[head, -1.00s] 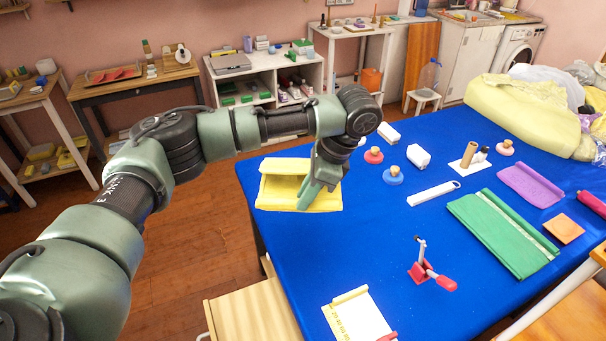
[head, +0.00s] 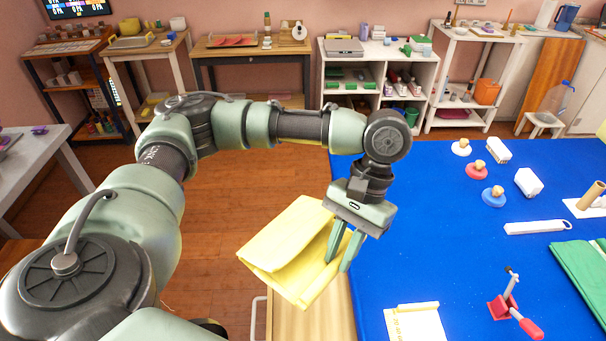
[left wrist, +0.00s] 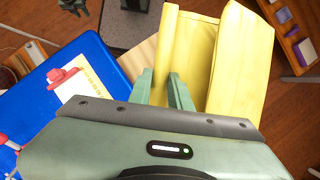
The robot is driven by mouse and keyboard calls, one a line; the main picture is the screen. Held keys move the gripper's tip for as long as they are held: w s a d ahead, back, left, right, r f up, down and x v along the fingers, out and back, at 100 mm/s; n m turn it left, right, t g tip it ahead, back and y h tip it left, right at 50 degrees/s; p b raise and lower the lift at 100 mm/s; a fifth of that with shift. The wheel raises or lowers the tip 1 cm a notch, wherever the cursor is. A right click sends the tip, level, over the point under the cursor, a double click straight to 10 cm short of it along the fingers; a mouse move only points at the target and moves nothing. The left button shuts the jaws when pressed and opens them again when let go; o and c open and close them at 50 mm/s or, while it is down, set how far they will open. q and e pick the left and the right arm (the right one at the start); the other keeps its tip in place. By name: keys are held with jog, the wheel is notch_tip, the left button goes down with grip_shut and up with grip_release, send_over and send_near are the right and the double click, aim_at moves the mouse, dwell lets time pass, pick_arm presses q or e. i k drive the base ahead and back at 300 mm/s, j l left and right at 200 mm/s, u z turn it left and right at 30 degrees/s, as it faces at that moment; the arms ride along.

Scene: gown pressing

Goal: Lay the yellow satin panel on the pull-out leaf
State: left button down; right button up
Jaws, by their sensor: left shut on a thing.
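The yellow satin panel (head: 283,245) is folded and hangs tilted off the left side of the blue table, above the floor and the leaf's far end. My left gripper (head: 338,262) is shut on its right-hand edge; the panel also shows beyond the fingers in the left wrist view (left wrist: 240,60). The pale wooden pull-out leaf (head: 318,325) juts from the table's left side at the bottom of the head view, partly hidden under the panel. The panel looks raised above the leaf; whether its near corner touches cannot be told.
The blue table (head: 420,235) holds a white card with yellow lettering (head: 415,322) near the leaf, a red-handled clamp (head: 505,305), several knobbed discs and a green cloth (head: 585,270). Open wooden floor (head: 220,200) lies left of the table.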

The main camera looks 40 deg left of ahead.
aim_at(313, 317)
jog(key=k+l+u, duration=0.1)
jog(key=l+u, duration=0.4)
jog(key=k+l+u, duration=0.15)
jog(key=l+u, duration=0.35)
jog(key=k+l, duration=0.15)
jog(key=l, duration=0.15)
jog(key=k+l, duration=0.2)
jog(key=l, duration=0.05)
